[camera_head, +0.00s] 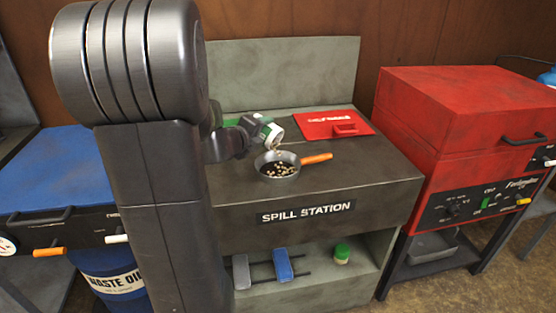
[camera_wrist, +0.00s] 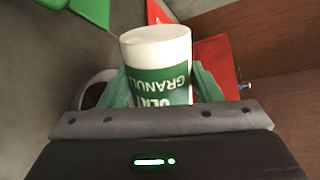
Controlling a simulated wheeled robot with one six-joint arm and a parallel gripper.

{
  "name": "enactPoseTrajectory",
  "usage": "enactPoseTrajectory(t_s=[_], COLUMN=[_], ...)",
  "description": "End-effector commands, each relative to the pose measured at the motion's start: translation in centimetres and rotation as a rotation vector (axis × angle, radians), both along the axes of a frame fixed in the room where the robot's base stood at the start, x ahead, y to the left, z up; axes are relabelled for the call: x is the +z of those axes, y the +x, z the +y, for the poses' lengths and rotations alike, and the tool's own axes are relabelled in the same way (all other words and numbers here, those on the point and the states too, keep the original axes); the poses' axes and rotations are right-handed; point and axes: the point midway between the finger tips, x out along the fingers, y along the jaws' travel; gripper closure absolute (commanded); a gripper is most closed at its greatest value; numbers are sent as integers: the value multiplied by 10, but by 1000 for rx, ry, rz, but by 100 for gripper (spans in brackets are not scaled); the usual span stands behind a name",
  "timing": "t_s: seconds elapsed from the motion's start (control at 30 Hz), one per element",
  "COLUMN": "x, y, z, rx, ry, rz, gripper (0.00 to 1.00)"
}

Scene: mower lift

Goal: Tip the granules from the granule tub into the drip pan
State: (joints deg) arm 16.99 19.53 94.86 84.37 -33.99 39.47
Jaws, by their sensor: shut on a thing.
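My gripper (camera_head: 250,130) is shut on the granule tub (camera_head: 272,134), a white tub with a green label. The tub is tilted over the drip pan, with its mouth toward the pan. Pale granules show just below the tub's mouth. The drip pan (camera_head: 264,174) is a round grey pan with an orange handle, on the station top. Several pale granules lie on its dark inside. In the wrist view the tub (camera_wrist: 158,85) sits between the green fingers of my gripper (camera_wrist: 160,90), its label lettering upside down. The tub's inside is hidden.
A red cabinet (camera_head: 440,110) stands to the right. The shelf below holds a blue item (camera_head: 283,264) and a green-lidded jar (camera_head: 341,254). The top's right front is clear.

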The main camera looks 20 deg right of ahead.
Motion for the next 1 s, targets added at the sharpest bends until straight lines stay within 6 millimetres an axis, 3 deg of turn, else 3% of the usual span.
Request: enactPoseTrajectory(t_s=[1.0], x=[2], y=[-3], z=[-2], rx=[0], ry=[35], rz=[-58], gripper=[66])
